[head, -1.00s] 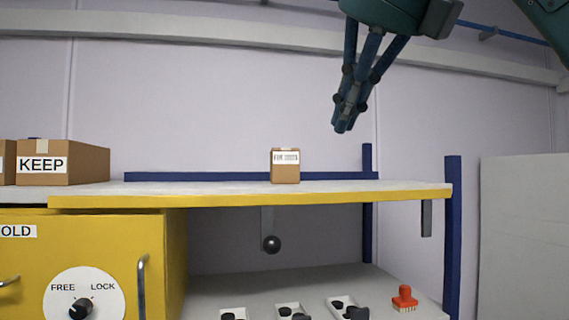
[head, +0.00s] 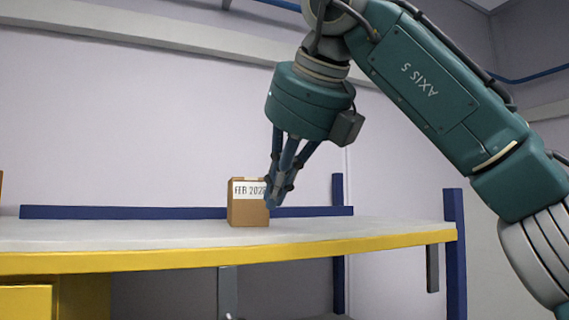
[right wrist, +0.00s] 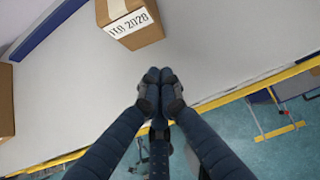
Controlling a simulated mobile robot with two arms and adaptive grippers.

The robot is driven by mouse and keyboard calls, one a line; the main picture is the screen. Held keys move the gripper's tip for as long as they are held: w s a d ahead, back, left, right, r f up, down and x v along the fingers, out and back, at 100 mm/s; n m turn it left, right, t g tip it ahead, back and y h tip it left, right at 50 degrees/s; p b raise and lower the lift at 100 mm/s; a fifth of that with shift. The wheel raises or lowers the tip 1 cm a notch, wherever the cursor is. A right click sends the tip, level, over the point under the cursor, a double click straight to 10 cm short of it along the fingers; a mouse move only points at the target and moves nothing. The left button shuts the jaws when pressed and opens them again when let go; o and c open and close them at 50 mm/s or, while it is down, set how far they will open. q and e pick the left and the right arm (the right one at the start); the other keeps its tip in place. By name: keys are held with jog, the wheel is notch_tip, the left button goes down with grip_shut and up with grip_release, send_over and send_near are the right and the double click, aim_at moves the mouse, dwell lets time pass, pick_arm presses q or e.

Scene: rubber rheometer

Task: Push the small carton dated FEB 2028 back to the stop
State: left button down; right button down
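The small carton dated FEB 2028 (head: 246,211) stands upright on the shelf (head: 120,236), its label facing me. It also shows at the top of the right wrist view (right wrist: 137,27). A blue rail (head: 120,212), which looks like the stop, runs along the shelf's back edge behind it. My right gripper (head: 271,203) points down with its fingertips together, empty, and overlaps the carton's right edge in the head view. In the right wrist view its tips (right wrist: 160,75) are in front of the carton's labelled face, with a gap between. My left gripper is not in view.
The shelf has a yellow front edge (head: 130,262) and blue posts (head: 453,245) at the right. Another brown box (right wrist: 6,103) stands at the left in the right wrist view. The shelf around the carton looks clear.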

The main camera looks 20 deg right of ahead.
aim_at(258, 219)
jog(key=x, duration=0.2)
jog(key=shift+w+d+f, duration=0.1)
jog(key=shift+w, duration=0.35)
jog(key=w+p, duration=0.2)
jog(key=shift+w, duration=0.35)
jog(key=shift+w+p, duration=0.2)
jog(key=shift+p, duration=0.25)
jog(key=shift+w, duration=0.15)
jog(key=shift+w+f, duration=0.15)
jog(key=shift+w, duration=0.2)
jog(key=shift+w, duration=0.1)
